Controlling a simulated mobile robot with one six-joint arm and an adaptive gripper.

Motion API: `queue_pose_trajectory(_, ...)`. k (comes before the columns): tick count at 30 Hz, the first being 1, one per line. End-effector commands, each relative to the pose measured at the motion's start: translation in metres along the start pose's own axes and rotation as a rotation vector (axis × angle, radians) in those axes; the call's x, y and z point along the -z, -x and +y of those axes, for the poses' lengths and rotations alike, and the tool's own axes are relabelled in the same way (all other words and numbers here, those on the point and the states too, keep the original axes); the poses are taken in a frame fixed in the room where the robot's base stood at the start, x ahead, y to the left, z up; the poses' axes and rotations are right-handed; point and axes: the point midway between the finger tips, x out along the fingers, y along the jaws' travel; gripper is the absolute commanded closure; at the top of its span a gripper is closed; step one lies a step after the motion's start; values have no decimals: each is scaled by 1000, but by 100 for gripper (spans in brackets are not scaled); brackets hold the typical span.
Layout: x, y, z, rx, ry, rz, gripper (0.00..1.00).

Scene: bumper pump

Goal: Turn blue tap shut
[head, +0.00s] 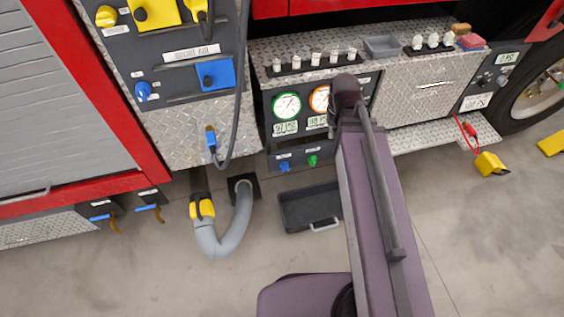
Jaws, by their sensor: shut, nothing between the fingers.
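Several blue fittings show in the head view, and I cannot tell for sure which is the tap. A small blue tap (284,166) sits low on the dark panel under the gauges, beside a green one (313,160). A blue lever (211,139) stands on the tread plate by a grey hose. A blue knob (143,91) is on the upper left panel. Two blue lever handles, one left (102,217) and one right (147,207), lie on brass outlets at the lower left. My arm reaches up at centre right; my gripper is not visible.
A black tray (310,207) lies on the floor below the gauges. A thick grey hose (218,243) loops beside it. A shelf with several small items is above the gauges (286,106). Yellow chocks (490,164) lie near the wheel (530,95). Floor in front is mostly clear.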

Motion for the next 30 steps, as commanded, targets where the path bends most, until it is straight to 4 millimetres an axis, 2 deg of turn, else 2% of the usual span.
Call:
queue_pose_trajectory(1, 6, -20, -3, 0, 7, 7, 100)
queue_pose_trajectory(30, 82, -197, -64, 13, 116, 126, 100)
